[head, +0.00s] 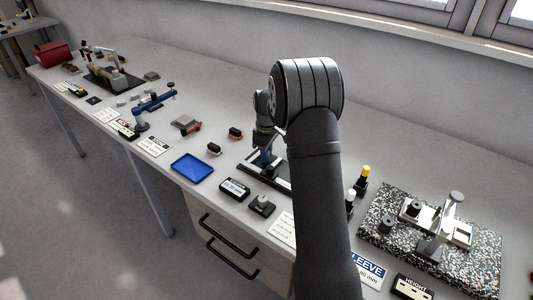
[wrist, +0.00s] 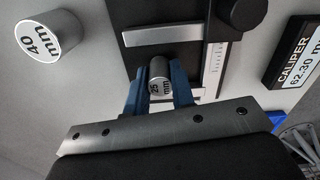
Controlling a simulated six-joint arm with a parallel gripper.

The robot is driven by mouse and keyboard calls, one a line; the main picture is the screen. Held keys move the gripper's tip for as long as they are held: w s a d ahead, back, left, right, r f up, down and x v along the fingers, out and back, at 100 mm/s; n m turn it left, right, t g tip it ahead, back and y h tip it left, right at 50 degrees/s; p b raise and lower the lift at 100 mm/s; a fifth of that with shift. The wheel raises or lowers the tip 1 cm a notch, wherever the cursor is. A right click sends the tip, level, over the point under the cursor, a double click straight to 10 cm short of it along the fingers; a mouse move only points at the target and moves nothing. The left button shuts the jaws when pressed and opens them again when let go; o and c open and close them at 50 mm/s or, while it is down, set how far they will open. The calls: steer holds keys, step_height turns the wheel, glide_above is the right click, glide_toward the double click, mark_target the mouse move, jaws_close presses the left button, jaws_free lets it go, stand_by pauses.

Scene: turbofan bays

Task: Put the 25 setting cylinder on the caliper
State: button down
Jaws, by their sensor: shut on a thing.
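The 25 setting cylinder (wrist: 160,68) is a small grey cylinder with a white end face marked 25 mm. My gripper (wrist: 160,84) has its blue fingers shut on it, one on each side, in the wrist view. The caliper (wrist: 163,35) lies just beyond, with a dark body, a silver bar and a white scale. The cylinder appears over the caliper's near edge; I cannot tell whether it touches. In the head view my gripper (head: 265,156) is over the caliper's dark base (head: 280,178), and the cylinder is not discernible there.
A larger cylinder marked 40 mm (wrist: 45,36) stands left in the wrist view. The caliper display (wrist: 299,62) reads 62.30 mm at right. In the head view a blue tray (head: 192,167) lies left of the caliper, and a speckled plate (head: 478,262) with a gauge stands right.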

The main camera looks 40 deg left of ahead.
steer(key=c, duration=1.2)
jaws_free()
steer(key=shift+f, duration=0.1)
steer(key=shift+c, duration=0.2)
step_height(320, 180, up, 12)
steer(key=shift+r, duration=0.2)
steer(key=shift+f, duration=0.1)
steer(key=shift+f, duration=4.25)
steer(key=shift+f, duration=0.1)
